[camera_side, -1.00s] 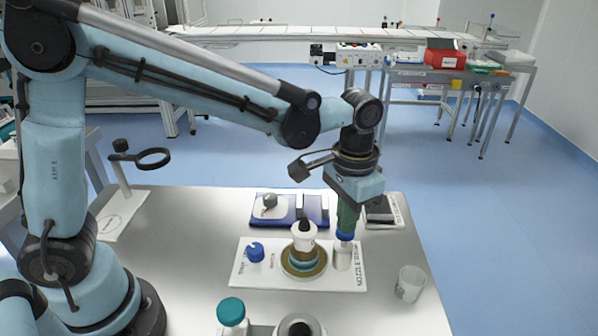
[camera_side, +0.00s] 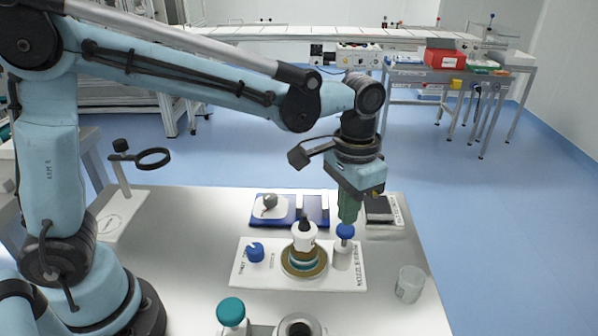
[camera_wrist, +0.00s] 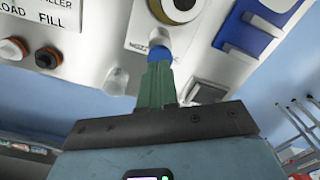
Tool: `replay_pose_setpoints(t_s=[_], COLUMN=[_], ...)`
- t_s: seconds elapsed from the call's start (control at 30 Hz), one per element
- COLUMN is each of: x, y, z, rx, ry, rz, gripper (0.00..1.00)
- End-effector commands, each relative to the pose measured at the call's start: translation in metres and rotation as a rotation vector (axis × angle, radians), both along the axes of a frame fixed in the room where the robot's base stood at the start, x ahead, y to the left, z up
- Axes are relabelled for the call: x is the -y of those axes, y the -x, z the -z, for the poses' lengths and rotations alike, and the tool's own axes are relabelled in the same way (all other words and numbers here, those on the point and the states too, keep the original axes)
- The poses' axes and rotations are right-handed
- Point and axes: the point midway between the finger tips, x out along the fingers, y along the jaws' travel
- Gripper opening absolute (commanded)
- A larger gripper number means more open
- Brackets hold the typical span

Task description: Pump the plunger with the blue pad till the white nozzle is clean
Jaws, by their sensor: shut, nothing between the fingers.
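The plunger's round blue pad (camera_side: 345,231) stands on a thin stem above a white cylinder (camera_side: 343,248), at the right of a white labelled board. My gripper (camera_side: 348,220) is shut and empty, with its green fingers pointing down right at the top of the pad. Whether they touch it I cannot tell. In the wrist view the blue pad (camera_wrist: 158,54) shows just past the fingertips. A white piece with a dark top (camera_side: 304,238), apparently the nozzle, stands upright on a gold and teal round base left of the plunger. I cannot tell whether the dark part is dirt.
A blue knob (camera_side: 255,251) sits on the board's left. Behind are a blue tray (camera_side: 286,222) and a dark box (camera_side: 380,209). A ring stand (camera_side: 124,178) is at the left.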

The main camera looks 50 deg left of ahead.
Motion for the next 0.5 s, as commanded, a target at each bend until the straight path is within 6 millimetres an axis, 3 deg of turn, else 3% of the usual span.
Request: replay_pose_setpoints(t_s=[0.17,0.5], x=[0.0,0.0], y=[0.0,0.0], z=[-0.002,-0.032], rx=[0.0,0.0], ry=[0.0,0.0], rz=[0.0,0.0], gripper=[0.0,0.0])
